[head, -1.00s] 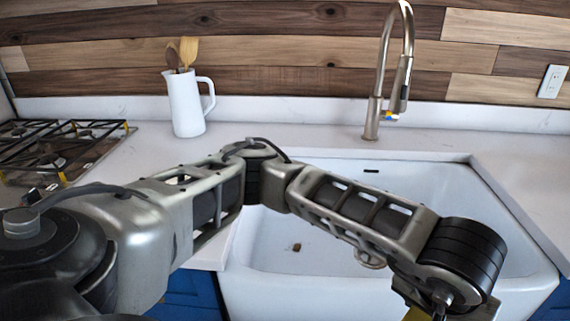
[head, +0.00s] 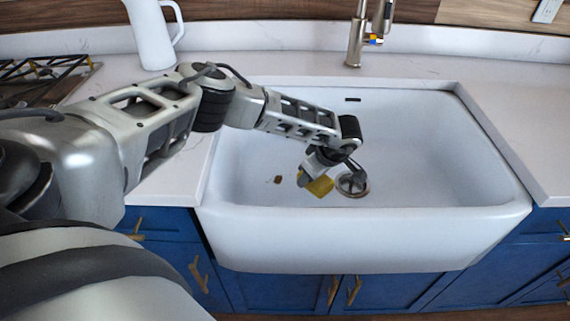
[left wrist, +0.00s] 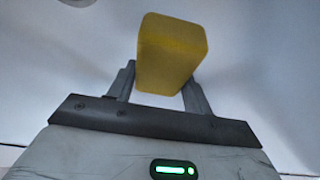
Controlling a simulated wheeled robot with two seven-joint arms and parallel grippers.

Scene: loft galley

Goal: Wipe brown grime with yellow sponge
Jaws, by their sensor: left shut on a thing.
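The yellow sponge (head: 320,187) is held by my left gripper (head: 311,178) inside the white sink, left of the drain. In the left wrist view the sponge (left wrist: 171,52) sits between the two fingers of my left gripper (left wrist: 160,88), which is shut on it. A small patch of brown grime (head: 278,180) is on the sink floor, a short way left of the gripper. The grime does not show in the left wrist view. Whether the sponge touches the sink floor is unclear. My right gripper is not in view.
The white sink (head: 440,225) has a raised front wall and a round drain (head: 352,184). A tall faucet (head: 357,35) stands behind it. A white pitcher (head: 152,38) and a stove (head: 45,80) are at the left. The right counter (head: 525,125) is clear.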

